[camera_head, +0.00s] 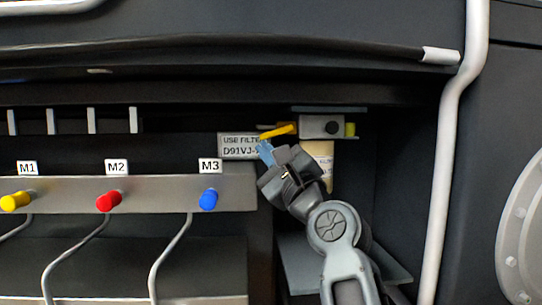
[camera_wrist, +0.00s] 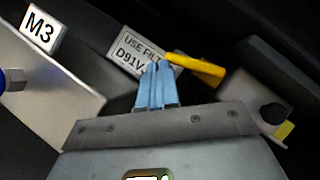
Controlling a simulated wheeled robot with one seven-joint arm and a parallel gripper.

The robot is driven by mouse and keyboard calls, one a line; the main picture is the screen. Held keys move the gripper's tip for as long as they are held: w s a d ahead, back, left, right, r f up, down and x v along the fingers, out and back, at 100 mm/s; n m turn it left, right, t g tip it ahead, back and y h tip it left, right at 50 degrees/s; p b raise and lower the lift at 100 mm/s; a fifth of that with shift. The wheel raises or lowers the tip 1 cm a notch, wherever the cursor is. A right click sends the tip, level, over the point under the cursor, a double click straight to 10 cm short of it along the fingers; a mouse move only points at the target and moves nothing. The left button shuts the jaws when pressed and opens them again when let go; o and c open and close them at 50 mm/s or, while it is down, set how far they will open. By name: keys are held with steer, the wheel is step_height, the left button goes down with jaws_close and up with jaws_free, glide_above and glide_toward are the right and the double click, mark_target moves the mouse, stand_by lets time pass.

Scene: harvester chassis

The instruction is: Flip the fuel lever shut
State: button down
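The fuel lever is a yellow handle (camera_head: 280,131) on a grey valve body (camera_head: 322,126) in the recess. It points left and slightly down in the head view. In the wrist view the yellow lever (camera_wrist: 196,68) runs from the valve block (camera_wrist: 262,100) up-left to the fingertips. My gripper (camera_head: 265,150) has blue fingers, just below the lever's free end. In the wrist view the fingers (camera_wrist: 156,72) are together with nothing seen between them. Their tips are close beside the lever's left end; I cannot tell whether they touch.
A "USE FILTER" label plate (camera_head: 238,146) is behind the fingers. A metal panel (camera_head: 130,193) at left carries yellow, red and blue knobs, the blue knob (camera_head: 208,200) nearest my gripper. A white pipe (camera_head: 446,150) runs down the right side.

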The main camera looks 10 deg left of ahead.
steer(key=shift+a+r+p, duration=0.35)
steer(key=shift+a+r, duration=0.05)
steer(key=shift+s, duration=0.1)
stand_by(0.5)
steer(key=b+v, duration=0.1)
steer(key=v, duration=0.6)
steer(key=shift+s+d, duration=0.2)
steer(key=shift+s, duration=0.1)
steer(key=shift+f, duration=0.1)
